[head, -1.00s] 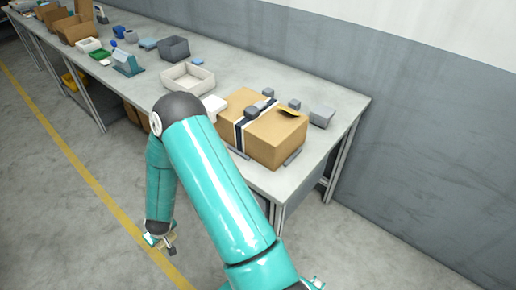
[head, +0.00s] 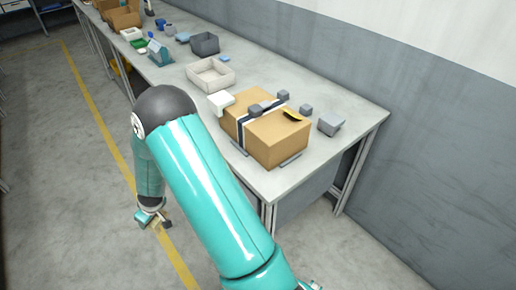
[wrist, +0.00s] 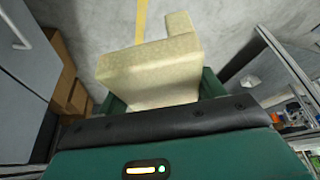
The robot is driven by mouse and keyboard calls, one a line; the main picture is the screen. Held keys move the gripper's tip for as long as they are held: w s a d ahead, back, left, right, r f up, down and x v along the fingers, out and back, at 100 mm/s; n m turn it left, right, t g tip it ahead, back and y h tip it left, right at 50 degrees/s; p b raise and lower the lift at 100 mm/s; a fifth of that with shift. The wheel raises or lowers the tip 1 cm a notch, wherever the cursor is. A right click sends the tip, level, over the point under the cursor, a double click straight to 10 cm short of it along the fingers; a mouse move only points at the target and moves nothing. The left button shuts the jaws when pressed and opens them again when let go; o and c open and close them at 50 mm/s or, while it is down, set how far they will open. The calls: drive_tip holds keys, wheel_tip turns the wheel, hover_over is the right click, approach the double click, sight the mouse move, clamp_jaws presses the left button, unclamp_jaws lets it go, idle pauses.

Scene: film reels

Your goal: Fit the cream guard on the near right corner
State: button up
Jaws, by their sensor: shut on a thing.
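A cardboard box (head: 262,152) with a dark and white strap (head: 243,131) sits on the bench near its close end. A black and yellow mark (head: 293,115) shows on its top, toward the right. A white angular piece (head: 220,101) is at the box's left end; whether it touches is unclear. My gripper (head: 152,216) hangs low over the floor, left of the bench and apart from the box. It is shut on the cream guard (wrist: 150,70), an angled block that fills the middle of the wrist view. The fingertips are largely hidden behind it.
Small grey blocks (head: 307,109) and a larger one (head: 330,123) lie by the box. A pale open tray (head: 211,76) and a dark grey bin (head: 204,43) stand farther along the bench. A wall rises behind it. The floor at left is clear.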

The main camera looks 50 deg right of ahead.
drive_tip(key=w+d+r+n+g+y, duration=0.1)
drive_tip(key=d+r+n, duration=0.2)
drive_tip(key=d+r, duration=0.55)
drive_tip(key=w+d+r+n+y, duration=0.1)
drive_tip(key=w+d+r+n, duration=0.3)
drive_tip(key=r, duration=0.7)
drive_tip(key=s+d+r+n+g, duration=0.1)
drive_tip(key=s+d+r+n, duration=0.1)
drive_tip(key=s+d+r, duration=0.5)
drive_tip(key=s+d+r+n+g+y, duration=0.1)
drive_tip(key=s+d+r+n, duration=0.1)
drive_tip(key=s+r, duration=0.5)
drive_tip(key=s+d+r+n, duration=0.2)
drive_tip(key=s+d+r, duration=0.25)
drive_tip(key=r, duration=0.45)
drive_tip(key=s+d+f, duration=0.7)
drive_tip(key=s+f, duration=0.5)
drive_tip(key=shift+s+f, duration=0.15)
drive_tip(key=shift+s, duration=0.05)
drive_tip(key=shift+f, duration=0.25)
drive_tip(key=shift+f, duration=0.35)
